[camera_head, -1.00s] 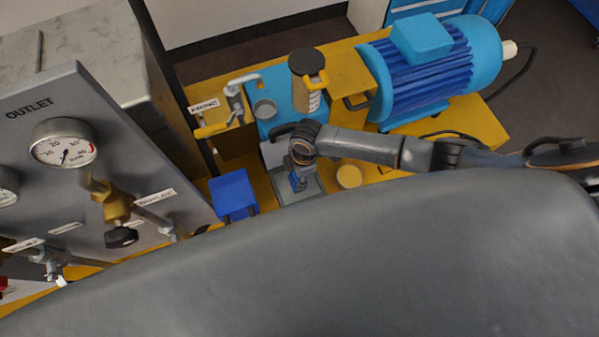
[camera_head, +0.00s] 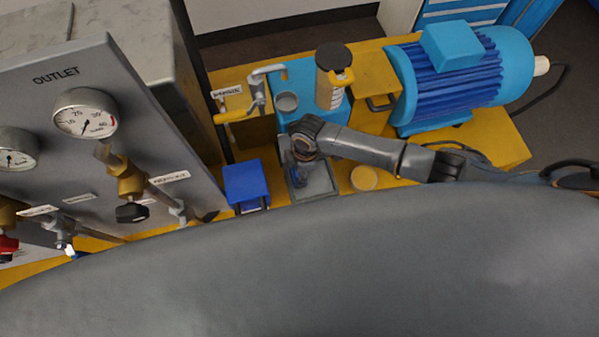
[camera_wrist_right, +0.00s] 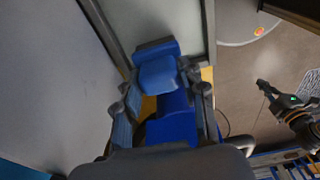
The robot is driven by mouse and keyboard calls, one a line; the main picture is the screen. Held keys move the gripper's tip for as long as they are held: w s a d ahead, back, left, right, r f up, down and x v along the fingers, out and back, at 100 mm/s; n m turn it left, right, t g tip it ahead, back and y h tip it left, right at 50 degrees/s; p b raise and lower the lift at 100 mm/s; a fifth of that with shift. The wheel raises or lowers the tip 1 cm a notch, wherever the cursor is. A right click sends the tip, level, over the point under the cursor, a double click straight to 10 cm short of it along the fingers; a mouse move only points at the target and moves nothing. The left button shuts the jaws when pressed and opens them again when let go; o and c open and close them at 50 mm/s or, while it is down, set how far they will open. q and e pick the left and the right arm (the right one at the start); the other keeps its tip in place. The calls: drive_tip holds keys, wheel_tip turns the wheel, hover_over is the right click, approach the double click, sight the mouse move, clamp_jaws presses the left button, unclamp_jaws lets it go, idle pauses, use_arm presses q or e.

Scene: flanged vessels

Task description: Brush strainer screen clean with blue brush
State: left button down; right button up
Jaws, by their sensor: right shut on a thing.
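My right gripper (camera_head: 297,172) reaches down over a grey tray (camera_head: 322,190) on the yellow bench. In the right wrist view its two fingers (camera_wrist_right: 165,98) are shut on a blue block-like piece (camera_wrist_right: 159,74), which appears to be the blue brush. Its bristles are hidden. I cannot make out the strainer screen for certain; the gripper covers part of the tray. A dark jointed hand (camera_wrist_right: 295,115) at the right of the wrist view appears to be my left gripper, too small to judge. No left arm shows in the head view.
A blue box (camera_head: 245,182) stands left of the tray. A round yellow piece (camera_head: 364,178) lies to its right. Behind are a pale cylinder with a dark cap (camera_head: 333,57), a grey cup (camera_head: 287,101) and a blue motor (camera_head: 455,75). The gauge panel (camera_head: 60,130) fills the left.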

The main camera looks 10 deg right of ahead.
drive_tip(key=shift+w, duration=0.75)
drive_tip(key=shift+d, duration=0.1)
drive_tip(key=shift+d, duration=1)
drive_tip(key=shift+d+f, duration=0.1)
drive_tip(key=shift+d, duration=0.7)
drive_tip(key=shift+w+d+p, duration=0.1)
drive_tip(key=shift+d+p, duration=0.4)
drive_tip(key=shift+d, duration=1.4)
drive_tip(key=shift+a, duration=0.15)
